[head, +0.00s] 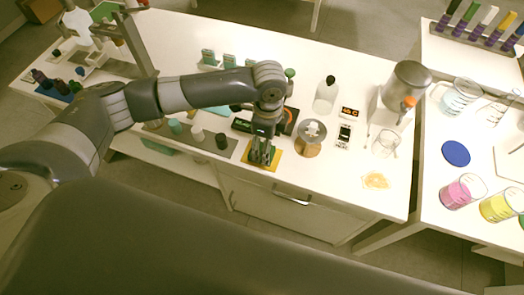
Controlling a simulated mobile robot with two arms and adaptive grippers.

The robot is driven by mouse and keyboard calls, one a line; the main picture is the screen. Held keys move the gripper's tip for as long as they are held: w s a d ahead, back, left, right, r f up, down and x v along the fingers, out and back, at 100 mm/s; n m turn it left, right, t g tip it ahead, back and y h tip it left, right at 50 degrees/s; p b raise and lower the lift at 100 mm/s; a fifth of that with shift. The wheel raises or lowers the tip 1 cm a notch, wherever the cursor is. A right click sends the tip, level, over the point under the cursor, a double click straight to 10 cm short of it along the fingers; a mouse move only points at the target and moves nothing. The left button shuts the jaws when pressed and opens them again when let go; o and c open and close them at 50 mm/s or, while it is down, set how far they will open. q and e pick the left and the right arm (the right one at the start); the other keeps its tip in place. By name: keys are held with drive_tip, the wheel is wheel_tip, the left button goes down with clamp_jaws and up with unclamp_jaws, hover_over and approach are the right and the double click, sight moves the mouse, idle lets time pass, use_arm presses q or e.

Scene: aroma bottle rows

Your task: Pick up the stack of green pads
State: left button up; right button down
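My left gripper (262,152) points down over a small yellow mat (273,167) near the front edge of the white table. A dark green patch shows around its fingertips on the mat; it may be the stack of green pads, but the fingers hide most of it. I cannot tell whether the fingers are closed on it or only around it. My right gripper is not in view.
A round brown-based vessel (310,148) stands close to the right of my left gripper. A dark cup (222,141) stands to its left. A blue disc (456,153) lies on the right table.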

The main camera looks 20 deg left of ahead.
use_arm(q)
drive_tip(key=f, duration=0.4)
drive_tip(key=shift+a, duration=0.2)
drive_tip(key=shift+c, duration=1.1)
drive_tip(key=c, duration=0.9)
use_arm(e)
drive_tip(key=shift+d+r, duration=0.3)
use_arm(q)
drive_tip(key=shift+r, duration=0.1)
